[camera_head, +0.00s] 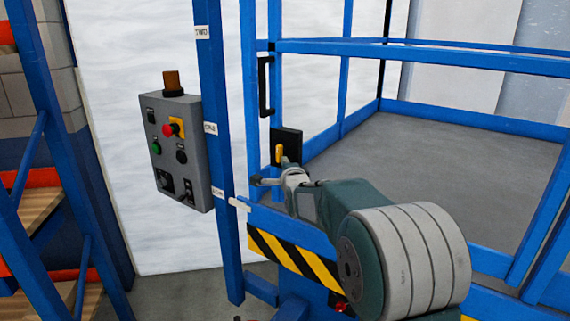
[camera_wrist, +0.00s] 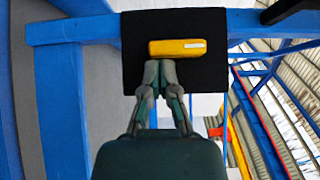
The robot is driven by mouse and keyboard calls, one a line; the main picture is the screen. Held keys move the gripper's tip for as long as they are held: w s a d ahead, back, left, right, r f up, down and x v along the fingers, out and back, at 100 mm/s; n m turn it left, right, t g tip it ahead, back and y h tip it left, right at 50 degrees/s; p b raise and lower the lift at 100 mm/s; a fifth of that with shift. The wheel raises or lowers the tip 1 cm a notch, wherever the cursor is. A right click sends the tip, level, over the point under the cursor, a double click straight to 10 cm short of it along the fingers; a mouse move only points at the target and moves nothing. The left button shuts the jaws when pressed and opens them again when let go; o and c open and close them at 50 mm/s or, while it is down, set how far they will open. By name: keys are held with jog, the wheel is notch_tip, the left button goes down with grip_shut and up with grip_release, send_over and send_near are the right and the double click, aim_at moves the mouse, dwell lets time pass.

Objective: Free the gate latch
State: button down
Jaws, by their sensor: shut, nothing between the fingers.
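The gate latch has a yellow handle (camera_wrist: 178,48) lying level across a black plate (camera_wrist: 205,78) in the wrist view. In the head view the handle (camera_head: 279,153) stands out from the black plate (camera_head: 290,143) on the blue gate post. My gripper (camera_wrist: 158,66) is shut, with its fingertips just below the yellow handle and nothing between them. In the head view my gripper (camera_head: 268,181) is partly hidden by my wrist. Whether the fingertips touch the handle I cannot tell.
A grey control box (camera_head: 178,150) with a red button hangs on a blue post to the left. A black grab handle (camera_head: 265,86) is above the latch. A striped yellow-black bar (camera_head: 290,255) runs below my arm. Blue rails (camera_head: 420,58) enclose a grey platform (camera_head: 410,150).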

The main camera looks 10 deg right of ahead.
aim_at(278, 162)
jog(key=shift+w+a+f+m+t, duration=0.15)
jog(key=shift+f+m+t, duration=0.2)
jog(key=shift+m+t, duration=0.5)
dwell(0.6)
jog(key=m+t, duration=0.1)
jog(key=m+t+h, duration=0.1)
jog(key=m, duration=0.1)
jog(key=a+f+m+t+h, duration=0.1)
jog(key=m, duration=0.1)
jog(key=shift+w, duration=0.4)
jog(key=m+h, duration=0.1)
jog(key=m, duration=0.1)
jog(key=m+t+h, duration=0.1)
jog(key=m+h, duration=0.3)
jog(key=shift+w+a+f+t, duration=0.15)
jog(key=shift+w+a+t, duration=0.1)
jog(key=shift+w+a, duration=0.1)
jog(key=shift+w+a+m+h, duration=0.1)
jog(key=shift+m+h, duration=0.8)
jog(key=shift+m, duration=0.1)
jog(key=shift+w+a+m+h, duration=0.1)
jog(key=shift+m+h, duration=0.8)
jog(key=shift+m, duration=0.05)
jog(key=shift+w+a+m+g+h, duration=0.15)
jog(key=shift+m+g+h, duration=0.3)
jog(key=shift+m+h, duration=0.6)
jog(key=shift+w+m+g+h, duration=0.1)
jog(key=shift+m+g+h, duration=0.35)
jog(key=shift+m+h, duration=0.6)
